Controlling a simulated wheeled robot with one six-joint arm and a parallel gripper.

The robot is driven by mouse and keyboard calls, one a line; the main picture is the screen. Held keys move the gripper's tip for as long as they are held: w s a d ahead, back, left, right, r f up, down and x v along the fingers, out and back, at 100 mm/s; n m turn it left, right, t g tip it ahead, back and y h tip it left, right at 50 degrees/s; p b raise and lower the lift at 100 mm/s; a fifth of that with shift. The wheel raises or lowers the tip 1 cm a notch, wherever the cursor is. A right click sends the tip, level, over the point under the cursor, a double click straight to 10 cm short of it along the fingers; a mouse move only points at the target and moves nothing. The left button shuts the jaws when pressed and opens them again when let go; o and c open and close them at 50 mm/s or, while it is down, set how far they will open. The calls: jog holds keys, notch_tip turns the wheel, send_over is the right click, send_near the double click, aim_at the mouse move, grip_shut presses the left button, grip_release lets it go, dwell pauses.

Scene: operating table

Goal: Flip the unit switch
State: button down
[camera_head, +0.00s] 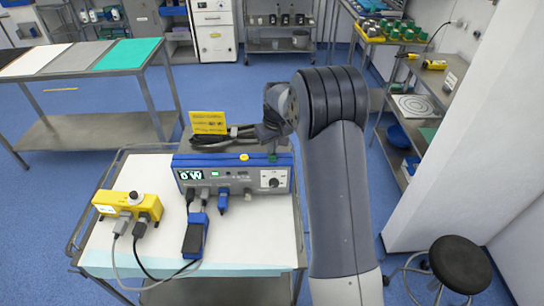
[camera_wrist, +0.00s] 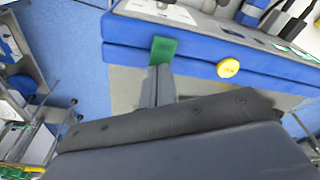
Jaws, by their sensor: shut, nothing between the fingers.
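The blue unit (camera_head: 235,175) stands on the white-covered cart, its front showing a lit green display, sockets and a white panel (camera_head: 273,180) with a dark round knob or switch. My gripper (camera_head: 272,156) points down at the unit's top right edge, just above that panel.
A yellow box (camera_head: 125,204) with plugged cables and a blue-black block (camera_head: 195,236) lie on the cart (camera_head: 235,255). A yellow card (camera_head: 208,122) and dark cables stand behind the unit. A black stool (camera_head: 459,264) is at the right, with blue floor around.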

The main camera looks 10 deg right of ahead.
jog(key=shift+r+p, duration=2.35)
jog(key=shift+r, duration=1.1)
jog(key=shift+f, duration=0.15)
